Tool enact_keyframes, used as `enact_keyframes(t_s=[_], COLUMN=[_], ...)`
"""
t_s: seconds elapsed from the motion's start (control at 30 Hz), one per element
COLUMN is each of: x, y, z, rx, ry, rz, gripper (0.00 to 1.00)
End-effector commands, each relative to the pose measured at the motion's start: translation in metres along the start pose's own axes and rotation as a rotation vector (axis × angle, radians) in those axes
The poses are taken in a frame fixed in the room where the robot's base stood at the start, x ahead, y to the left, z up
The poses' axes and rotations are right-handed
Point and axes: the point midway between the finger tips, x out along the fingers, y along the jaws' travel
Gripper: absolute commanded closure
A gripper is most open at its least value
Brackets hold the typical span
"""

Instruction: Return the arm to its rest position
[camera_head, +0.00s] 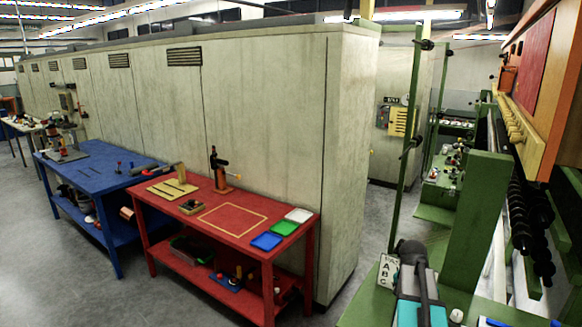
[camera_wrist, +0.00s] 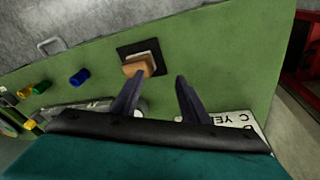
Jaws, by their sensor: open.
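My gripper (camera_wrist: 158,82) is open in the wrist view, its two dark fingers apart with nothing between them. It hangs over a green work surface (camera_wrist: 210,68). A tan block (camera_wrist: 139,66) on a black square pad (camera_wrist: 152,48) lies just beyond the left fingertip; I cannot tell the gap in height. A white lettered plate (camera_wrist: 243,120) lies to the right, partly hidden behind the right finger. In the head view my teal and grey arm shows at the bottom right, over the green bench, with its fingertips not clearly visible.
A blue spool (camera_wrist: 79,77) and other coloured spools lie left on the green surface. In the head view a red table (camera_head: 183,218) with coloured trays and a blue table (camera_head: 98,160) stand left along grey cabinets. A green post (camera_head: 474,222) rises right of my arm.

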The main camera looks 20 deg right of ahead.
Motion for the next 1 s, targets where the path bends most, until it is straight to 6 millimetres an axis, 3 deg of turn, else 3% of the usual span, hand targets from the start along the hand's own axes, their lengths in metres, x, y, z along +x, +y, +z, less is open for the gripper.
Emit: enact_keyframes(t_s=[0.03, 0.2, 0.4, 0.7, 1.0], x=[0.005, 0.02, 0.035, 0.055, 0.072], y=[-0.014, -0.054, -0.091, -0.127, -0.144], z=[0.019, 0.074, 0.139, 0.238, 0.338], rx=[-0.06, -0.255, -0.469, -0.775, -1.075], ry=[-0.006, -0.022, -0.038, -0.058, -0.074], rz=[-0.01, -0.046, -0.085, -0.14, -0.195], gripper=[0.59, 0.59, 0.59, 0.59, 0.59])
